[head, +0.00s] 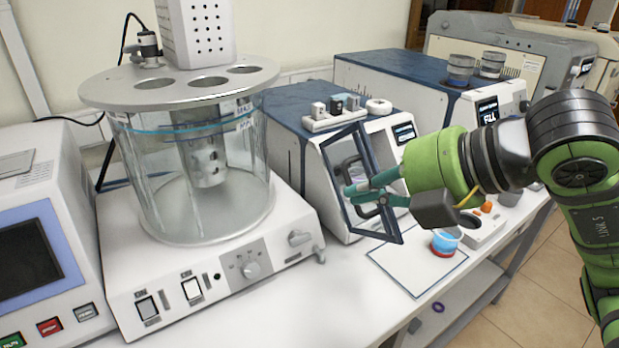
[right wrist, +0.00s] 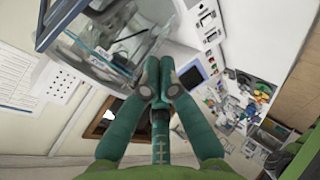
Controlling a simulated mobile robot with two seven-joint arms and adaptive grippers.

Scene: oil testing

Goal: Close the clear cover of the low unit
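The low unit (head: 283,108) is a white box with a dark blue top, in the middle of the head view. Its clear cover (head: 349,154), a pane in a dark frame, stands swung out from the unit's front, open. My right gripper (head: 352,190) is at the cover, its teal fingers crossing the frame's right side. In the right wrist view the fingertips (right wrist: 159,80) meet, with nothing visible between them. I cannot tell whether they touch the pane. A dark-framed panel shows behind the fingers in that view. My left gripper is not in view.
A glass bath (head: 190,185) with a metal lid stands left of the unit. A larger blue-topped machine (head: 405,72) is behind to the right. The bench front has free room.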

